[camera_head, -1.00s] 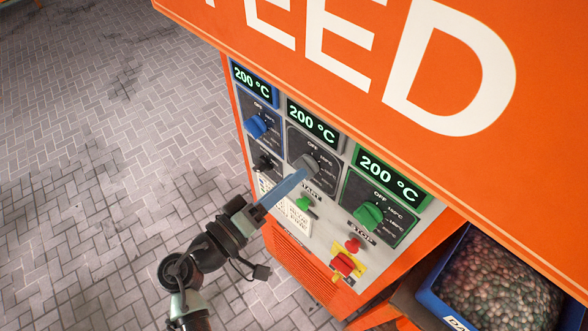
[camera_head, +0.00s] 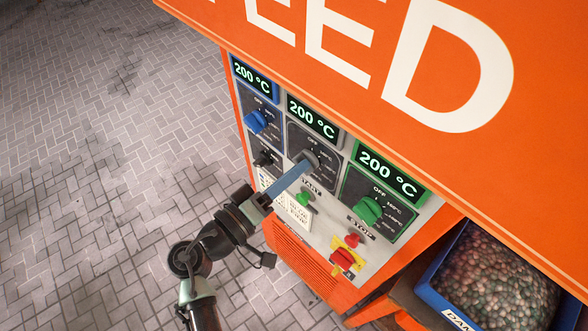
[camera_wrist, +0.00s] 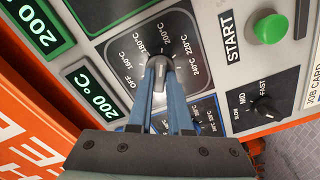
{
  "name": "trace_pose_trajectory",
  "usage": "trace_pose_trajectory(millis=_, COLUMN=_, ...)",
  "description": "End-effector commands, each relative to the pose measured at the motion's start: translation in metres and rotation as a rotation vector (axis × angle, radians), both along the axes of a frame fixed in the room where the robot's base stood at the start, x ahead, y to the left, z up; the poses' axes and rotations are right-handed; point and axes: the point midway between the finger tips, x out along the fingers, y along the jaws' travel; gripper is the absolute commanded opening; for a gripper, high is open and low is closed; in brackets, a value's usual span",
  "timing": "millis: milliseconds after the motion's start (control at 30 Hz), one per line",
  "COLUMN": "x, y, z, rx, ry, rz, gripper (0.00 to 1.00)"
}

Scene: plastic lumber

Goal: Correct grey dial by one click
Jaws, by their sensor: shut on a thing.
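The grey dial (camera_wrist: 160,66) sits on the middle control plate, with a scale running from OFF through 160 to 240 °C. Its white mark points up the wrist picture, toward the 180–200 side; I cannot read the exact setting. The grey-framed display (camera_head: 312,118) above it reads 200 °C. My gripper (camera_wrist: 161,84) has its blue fingers on either side of the knob, shut on it. In the head view my gripper (camera_head: 303,166) reaches the panel from the lower left and covers part of the dial.
A blue dial (camera_head: 257,121) is to the left and a green dial (camera_head: 368,212) to the right, both displays at 200 °C. A green START button (camera_wrist: 270,27), black speed knob (camera_wrist: 266,107), red STOP button (camera_head: 352,241) and red emergency knob (camera_head: 343,259) are nearby.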

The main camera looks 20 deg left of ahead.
Motion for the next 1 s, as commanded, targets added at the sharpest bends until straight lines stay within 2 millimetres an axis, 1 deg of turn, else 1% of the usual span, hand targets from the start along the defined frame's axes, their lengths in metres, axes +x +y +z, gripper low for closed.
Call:
trace_pose_trajectory(millis=167, x=0.0000, y=-0.0001, z=0.0002, rx=-0.019, ry=0.007, rz=0.000, gripper=0.00)
trace_pose_trajectory(millis=367, x=0.0000, y=-0.0004, z=0.0006, rx=-0.099, ry=0.036, rz=-0.001, gripper=0.00)
trace_pose_trajectory(millis=800, x=-0.0002, y=-0.0005, z=0.0017, rx=-0.418, ry=0.152, rz=-0.001, gripper=0.00)
trace_pose_trajectory(millis=1000, x=-0.0002, y=-0.0003, z=0.0015, rx=-0.539, ry=0.197, rz=0.000, gripper=0.00)
